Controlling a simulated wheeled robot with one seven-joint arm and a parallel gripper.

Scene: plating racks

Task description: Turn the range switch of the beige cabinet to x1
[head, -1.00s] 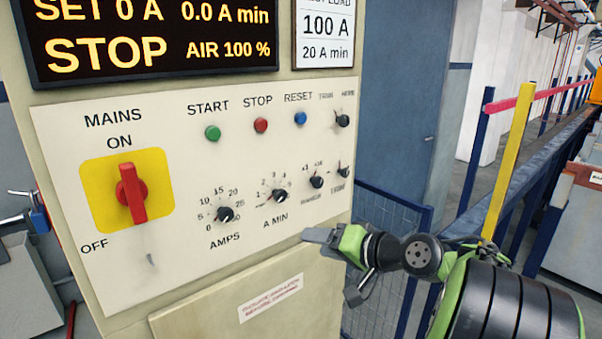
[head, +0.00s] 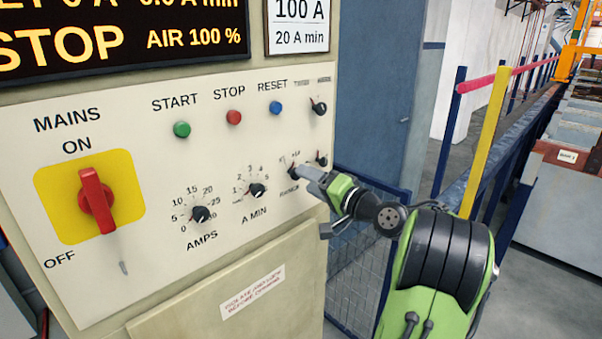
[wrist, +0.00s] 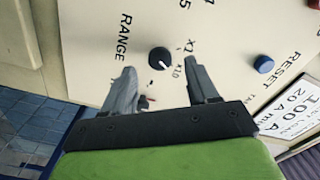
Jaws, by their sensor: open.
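The beige cabinet (head: 302,262) fills the left of the head view, with a pale control panel. Its range switch (head: 293,171) is a small black knob at the lower right of the panel, partly hidden by my gripper (head: 304,174). In the wrist view the range switch (wrist: 159,60) shows whole, beside the RANGE, x1 and x10 labels. Its white mark appears to point toward x10. My gripper (wrist: 159,70) is open, with one finger on each side of the knob in that view. I cannot tell whether the fingers touch it.
Other black knobs, AMPS (head: 200,214) and A MIN (head: 257,190), are left of the range switch. A trim knob (head: 319,107) is above and another knob (head: 321,159) is close by. The red mains switch (head: 97,202) is far left. A blue mesh fence (head: 350,262) stands right of the cabinet.

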